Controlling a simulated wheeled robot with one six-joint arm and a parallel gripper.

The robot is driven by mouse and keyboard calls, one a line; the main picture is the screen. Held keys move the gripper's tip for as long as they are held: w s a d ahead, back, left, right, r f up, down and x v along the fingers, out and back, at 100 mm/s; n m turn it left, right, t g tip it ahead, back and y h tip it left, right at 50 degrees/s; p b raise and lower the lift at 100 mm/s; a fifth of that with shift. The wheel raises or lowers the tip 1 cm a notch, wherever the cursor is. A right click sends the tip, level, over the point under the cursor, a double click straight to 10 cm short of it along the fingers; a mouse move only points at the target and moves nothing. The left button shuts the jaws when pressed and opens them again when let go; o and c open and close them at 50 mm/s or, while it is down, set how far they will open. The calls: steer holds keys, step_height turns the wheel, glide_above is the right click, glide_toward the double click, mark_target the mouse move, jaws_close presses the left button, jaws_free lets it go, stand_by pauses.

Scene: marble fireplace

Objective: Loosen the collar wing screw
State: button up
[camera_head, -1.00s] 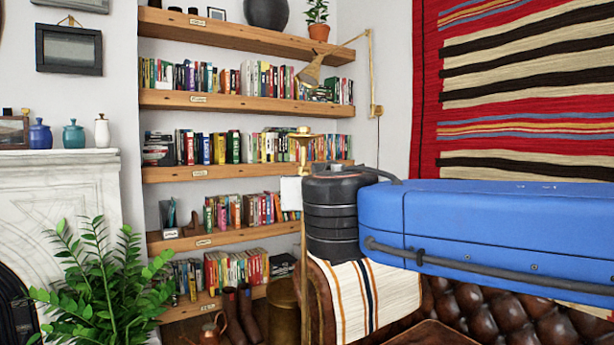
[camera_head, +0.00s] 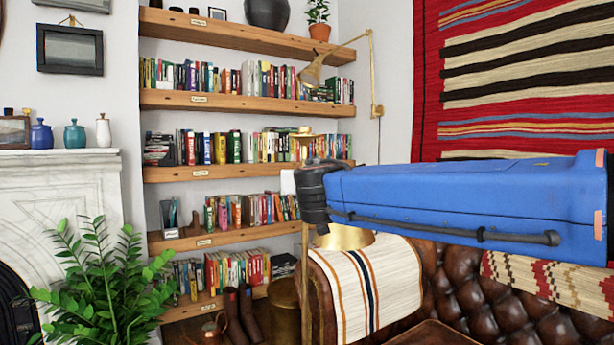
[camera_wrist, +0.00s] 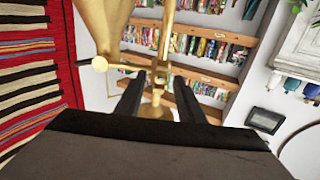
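A brass floor lamp has a slim post (camera_head: 305,270) and a round brass cap (camera_head: 303,134) in the head view. Its brass shade (camera_head: 345,237) shows partly below my arm. In the wrist view, which is upside down, the shade (camera_wrist: 98,25) hangs from a thin cross rod beside the post (camera_wrist: 168,22). A brass collar (camera_wrist: 160,70) sits where rod and post meet. The wing screw cannot be made out clearly. My gripper (camera_wrist: 161,82) is open, its two dark fingers on either side of the brass fitting in the picture; contact cannot be told. My arm hides the gripper in the head view.
A leather sofa (camera_head: 470,300) with a striped throw (camera_head: 385,285) stands below my arm. Bookshelves (camera_head: 245,100) and a brass wall lamp (camera_head: 312,72) are behind. A leafy plant (camera_head: 95,290) and fireplace (camera_head: 70,190) are at the left.

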jaws_close()
steer(key=shift+n, duration=0.3)
steer(key=n, duration=1.7)
steer(key=shift+a+f, duration=0.25)
steer(key=shift+n, duration=0.3)
stand_by(0.4)
